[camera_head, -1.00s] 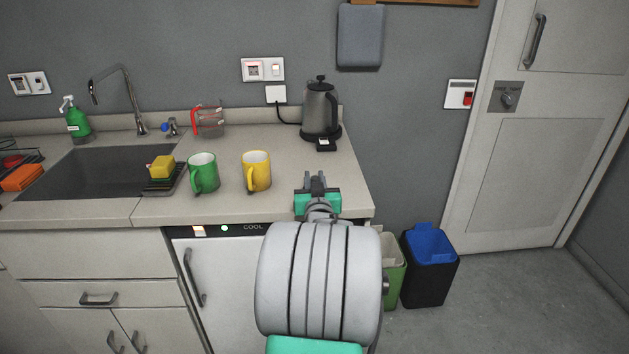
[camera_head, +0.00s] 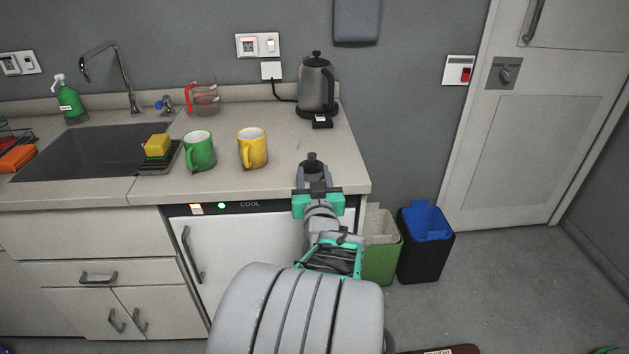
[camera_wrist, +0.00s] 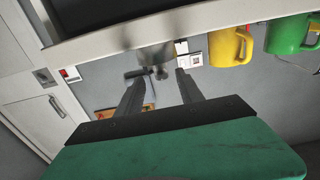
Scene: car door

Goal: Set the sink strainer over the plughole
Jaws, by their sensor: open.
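The grey sink (camera_head: 62,160) is set in the worktop at the left of the head view. I cannot make out the plughole in its dark basin, and I cannot pick out the sink strainer in either view. My gripper (camera_head: 312,163) is over the worktop's front right part, to the right of the yellow mug and well to the right of the sink. In the wrist view my gripper (camera_wrist: 158,86) is open, with nothing seen held between its fingers.
A green mug (camera_head: 200,152) and a yellow mug (camera_head: 253,148) stand between sink and gripper. A yellow sponge (camera_head: 157,145) lies on a dark rack (camera_head: 160,163) at the sink's right edge. A kettle (camera_head: 316,88), measuring jug (camera_head: 204,98) and tap (camera_head: 128,75) stand behind.

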